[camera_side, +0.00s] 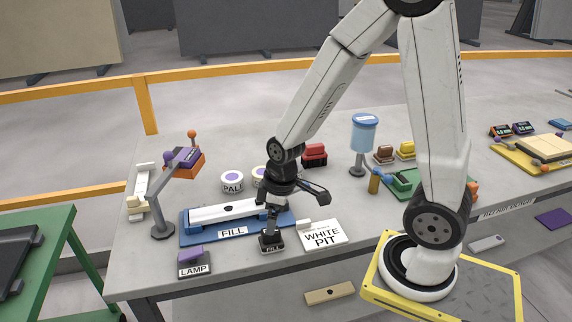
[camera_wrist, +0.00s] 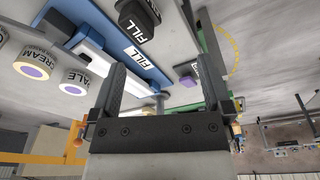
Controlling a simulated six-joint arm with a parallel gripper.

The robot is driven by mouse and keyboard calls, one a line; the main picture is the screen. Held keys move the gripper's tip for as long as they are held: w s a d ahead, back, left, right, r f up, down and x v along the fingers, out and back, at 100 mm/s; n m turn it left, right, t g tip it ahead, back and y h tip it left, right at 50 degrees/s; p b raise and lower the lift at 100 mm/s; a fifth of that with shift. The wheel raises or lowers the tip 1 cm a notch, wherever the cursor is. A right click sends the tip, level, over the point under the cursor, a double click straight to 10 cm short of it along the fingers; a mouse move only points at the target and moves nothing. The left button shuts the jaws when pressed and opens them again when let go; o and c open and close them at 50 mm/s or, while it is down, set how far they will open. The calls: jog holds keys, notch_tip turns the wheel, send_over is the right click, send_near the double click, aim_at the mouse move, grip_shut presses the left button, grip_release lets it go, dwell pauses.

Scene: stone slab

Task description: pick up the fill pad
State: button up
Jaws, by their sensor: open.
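The fill pad (camera_side: 272,247) is a small black block with a white FILL label, standing on the slab in front of the blue FILL tray. In the wrist view the fill pad (camera_wrist: 138,20) is at the top edge, partly cut off, beyond the left finger. My gripper (camera_side: 271,226) points down just above the pad in the side view; whether it touches the pad's top is unclear. In the wrist view my gripper (camera_wrist: 162,66) has its two dark fingers apart with nothing held between them.
The blue FILL tray (camera_side: 187,237) with a white bar lies behind the pad. The purple-topped LAMP pad (camera_side: 194,264) is to the left, the WHITE PIT plate (camera_side: 322,235) to the right. A lamp stand (camera_side: 162,228) rises at far left. PALE and CREAM tubs are behind.

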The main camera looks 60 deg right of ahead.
aim_at(270, 239)
jog(key=shift+w+d+f+n+g+y, duration=0.15)
jog(key=shift+w+d+f+n, duration=0.3)
jog(key=shift+f+n, duration=0.35)
jog(key=shift+w+d+f+n+g+y, duration=0.1)
jog(key=shift+w+d+f+n, duration=0.15)
jog(key=shift+d+f+n, duration=0.45)
jog(key=shift+w+d+f+n+g+y, duration=0.15)
jog(key=shift+w+d+f+n, duration=0.25)
jog(key=shift+f+n, duration=0.45)
jog(key=shift+a+f, duration=0.15)
jog(key=shift+f, duration=1.05)
jog(key=shift+w+f, duration=0.1)
jog(key=shift+f, duration=0.05)
jog(key=shift+w+a+f, duration=0.1)
jog(key=shift+w+f, duration=0.05)
jog(key=shift+f, duration=1.1)
jog(key=shift+w+a+f, duration=0.1)
jog(key=shift+f, duration=1.1)
jog(key=shift+c, duration=0.2)
jog(key=c, duration=1.3)
jog(key=shift+r, duration=0.15)
